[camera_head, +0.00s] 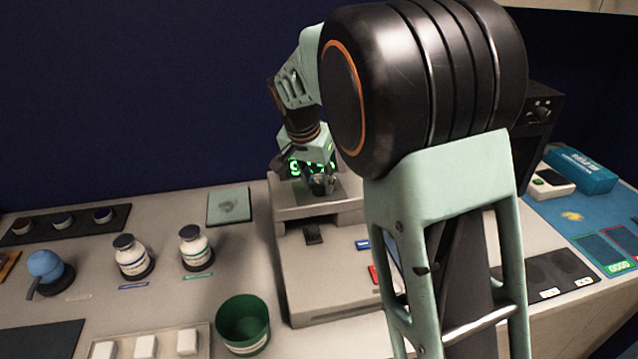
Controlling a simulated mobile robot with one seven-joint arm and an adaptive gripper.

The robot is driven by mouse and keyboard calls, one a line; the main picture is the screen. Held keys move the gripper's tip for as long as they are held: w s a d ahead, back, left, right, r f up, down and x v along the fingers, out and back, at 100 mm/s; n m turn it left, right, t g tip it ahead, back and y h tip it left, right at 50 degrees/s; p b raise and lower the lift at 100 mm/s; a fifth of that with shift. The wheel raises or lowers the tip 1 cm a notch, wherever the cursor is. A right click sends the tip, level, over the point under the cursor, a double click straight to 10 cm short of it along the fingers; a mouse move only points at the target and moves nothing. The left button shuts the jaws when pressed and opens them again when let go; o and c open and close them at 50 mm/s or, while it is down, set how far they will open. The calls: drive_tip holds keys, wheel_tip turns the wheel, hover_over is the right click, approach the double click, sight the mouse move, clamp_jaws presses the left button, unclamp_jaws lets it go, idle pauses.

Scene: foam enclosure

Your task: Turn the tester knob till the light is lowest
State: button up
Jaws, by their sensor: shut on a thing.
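Green lit marks (296,168) glow just behind and beside my gripper. They are partly covered, and I cannot tell which belong to the tester. My arm hides the tester's right side.
Left of the tester stand two white bottles (132,262) (196,252), a green cup (243,326), a blue round-topped thing (46,270) and a tray of white blocks (145,348). A blue box (580,170) and blue mat (575,215) lie at right. A dark blue wall closes the back.

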drive_tip(key=shift+w+a+m+g+h, duration=0.1)
drive_tip(key=shift+m+g+h, duration=0.35)
drive_tip(key=shift+m, duration=1.35)
drive_tip(key=shift+h, duration=0.25)
drive_tip(key=o, duration=1.1)
drive_tip(key=v, duration=1.2)
